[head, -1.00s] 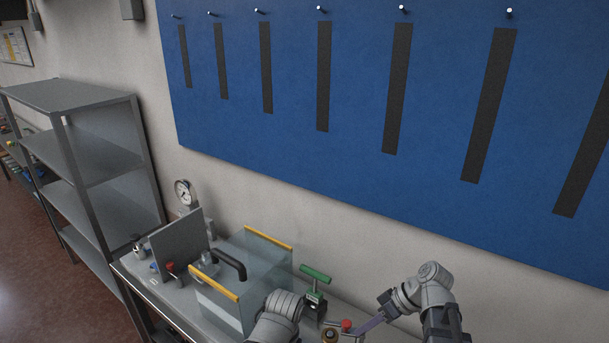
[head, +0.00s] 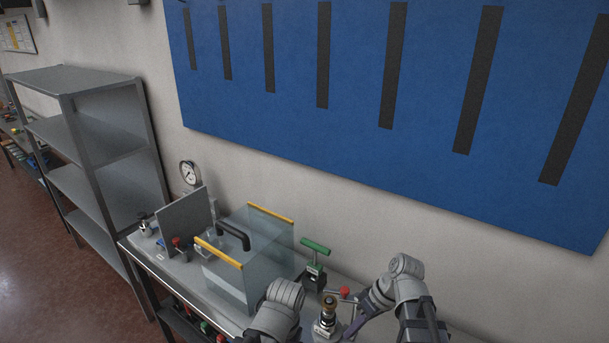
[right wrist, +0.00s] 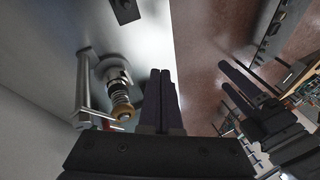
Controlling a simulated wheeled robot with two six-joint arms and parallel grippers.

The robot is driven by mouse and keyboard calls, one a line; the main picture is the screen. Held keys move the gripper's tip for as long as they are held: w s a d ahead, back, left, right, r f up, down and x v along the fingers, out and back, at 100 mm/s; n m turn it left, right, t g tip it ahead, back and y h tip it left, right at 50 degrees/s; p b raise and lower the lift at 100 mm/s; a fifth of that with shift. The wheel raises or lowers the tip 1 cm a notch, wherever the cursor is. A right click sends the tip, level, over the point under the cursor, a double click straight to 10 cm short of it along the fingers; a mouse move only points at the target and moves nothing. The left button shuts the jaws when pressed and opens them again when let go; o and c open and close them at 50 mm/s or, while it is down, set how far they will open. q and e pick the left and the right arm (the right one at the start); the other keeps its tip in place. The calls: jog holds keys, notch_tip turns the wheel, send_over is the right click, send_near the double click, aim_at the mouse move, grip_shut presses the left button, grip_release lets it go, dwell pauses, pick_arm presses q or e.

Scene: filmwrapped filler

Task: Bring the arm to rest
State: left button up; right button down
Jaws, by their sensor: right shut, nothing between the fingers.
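My right gripper (head: 352,328) is low at the right in the head view, beside a small upright metal fitting with a brass-coloured top (head: 328,306). In the right wrist view its two dark fingers (right wrist: 160,88) are together with nothing between them. The fitting (right wrist: 121,100) stands just left of these fingers, apart from them in the picture. My left arm (head: 275,312) is at the bottom middle of the head view, its gripper not clearly seen there. In the right wrist view the left gripper (right wrist: 240,88) shows at the right, its dark fingers apart and empty.
A clear box (head: 245,262) with yellow edges and a black handle stands on the grey bench (head: 140,253). A green-handled clamp (head: 315,262) and red-knobbed parts are close by. A blue panel (head: 290,100) covers the wall; grey shelves (head: 90,150) stand left.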

jog(key=s+a+f+m+h+b, duration=0.3)
jog(key=s+a+f+h+b, duration=0.2)
jog(key=f, duration=0.3)
jog(key=shift+s+a+f+h+b, duration=0.4)
jog(key=shift+a+h+b, duration=0.1)
jog(key=shift+h, duration=0.4)
